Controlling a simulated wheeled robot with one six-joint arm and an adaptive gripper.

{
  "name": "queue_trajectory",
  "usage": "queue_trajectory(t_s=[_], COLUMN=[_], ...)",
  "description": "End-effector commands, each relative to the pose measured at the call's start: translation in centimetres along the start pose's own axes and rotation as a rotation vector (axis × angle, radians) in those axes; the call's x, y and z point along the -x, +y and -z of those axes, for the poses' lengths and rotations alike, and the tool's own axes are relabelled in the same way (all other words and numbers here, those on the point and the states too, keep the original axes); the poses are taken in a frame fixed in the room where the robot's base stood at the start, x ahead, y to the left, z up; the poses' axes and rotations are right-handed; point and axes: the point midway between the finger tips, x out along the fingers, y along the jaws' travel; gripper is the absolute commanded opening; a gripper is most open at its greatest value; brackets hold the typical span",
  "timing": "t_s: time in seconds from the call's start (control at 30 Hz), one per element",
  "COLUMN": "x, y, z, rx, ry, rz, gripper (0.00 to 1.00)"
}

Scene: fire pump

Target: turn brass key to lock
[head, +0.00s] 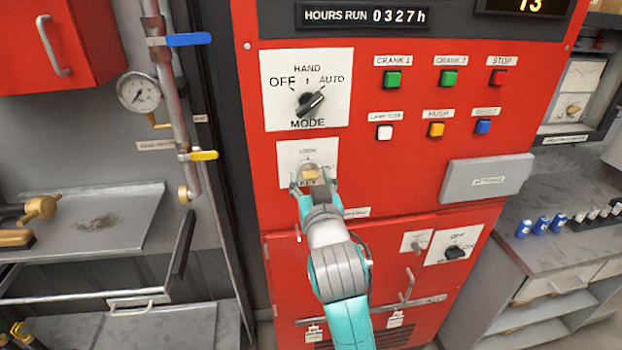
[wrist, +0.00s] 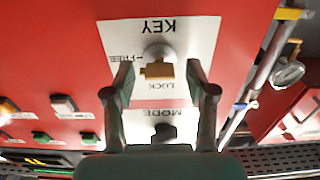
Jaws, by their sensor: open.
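The brass key (head: 311,174) sits in a round silver lock on a white plate (head: 290,152) marked LOCK and KEY, on the red panel. In the upside-down wrist view the key (wrist: 160,70) shows as a brass block lying crosswise, with a small brass part on the side of the FREE mark. The LOCK mark is below it there. My gripper (head: 314,186) is in front of the plate. In the wrist view my gripper (wrist: 159,74) is open, one finger each side of the key, with gaps between; I see no contact.
The MODE knob (head: 311,103) is just above the key plate. Several push buttons (head: 449,78) and a grey box (head: 487,178) are to the right. A pipe with a yellow valve lever (head: 203,155) and a gauge (head: 139,91) stand at the left.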

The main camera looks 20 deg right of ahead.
Motion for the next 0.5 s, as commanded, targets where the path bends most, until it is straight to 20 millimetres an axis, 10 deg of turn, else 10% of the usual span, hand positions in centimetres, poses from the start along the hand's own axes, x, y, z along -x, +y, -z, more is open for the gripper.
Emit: queue_trajectory(t_s=[0.37, 0.5], x=[-0.55, -0.54], y=[0.01, 0.01], z=[-0.05, -0.05], rx=[0.0, 0.0], ry=[-0.001, -0.001], rz=[0.0, 0.0], gripper=[0.56, 0.21])
